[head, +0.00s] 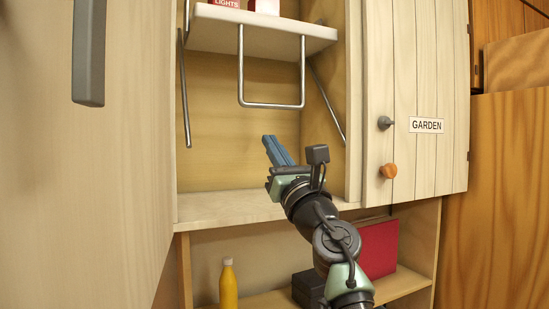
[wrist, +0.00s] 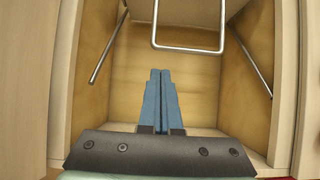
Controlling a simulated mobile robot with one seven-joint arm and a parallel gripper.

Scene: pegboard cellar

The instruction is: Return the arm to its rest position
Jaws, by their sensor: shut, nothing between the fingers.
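My gripper (head: 271,146) is raised in front of the open cabinet compartment, with its blue fingers pointing up and to the left in the head view. The fingers are shut together with nothing between them. The wrist view shows the same gripper (wrist: 160,82) pointing into the compartment, its fingertips against a view of the bare back wall. In both views it is below a hanging metal loop handle (head: 271,104), which also shows in the wrist view (wrist: 188,49).
A pull-down shelf (head: 262,32) with boxes on it is above. A door marked GARDEN (head: 425,125) with knobs is at right; a wooden door (head: 85,190) is at left. A yellow bottle (head: 228,287) and red box (head: 379,248) stand on the lower shelf.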

